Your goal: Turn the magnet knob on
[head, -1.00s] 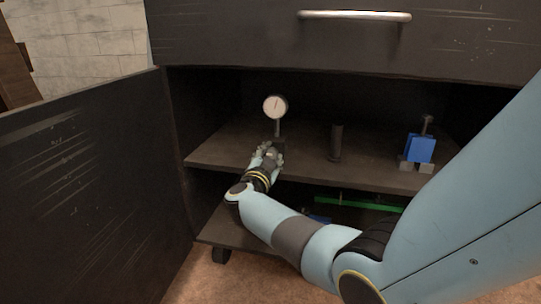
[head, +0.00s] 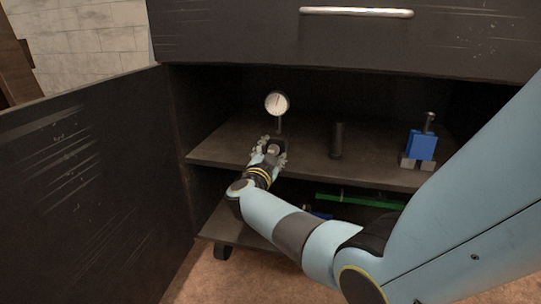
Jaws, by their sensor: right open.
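A dial gauge with a round white face (head: 277,103) stands on a thin post on the cabinet's upper shelf. At the foot of the post is a dark magnet base (head: 277,143) with a small grey round knob (head: 273,150) on its front. My right gripper (head: 271,146) is open, with its fingers to either side of the knob and base. I cannot tell whether the fingers touch them. The gripper partly hides the base. My left gripper is not in view.
The upper shelf (head: 310,161) also holds a dark cylinder (head: 337,141) and a blue block with grey feet (head: 421,146). A green bar (head: 360,201) lies on the lower shelf. An open dark door (head: 90,190) stands at the left.

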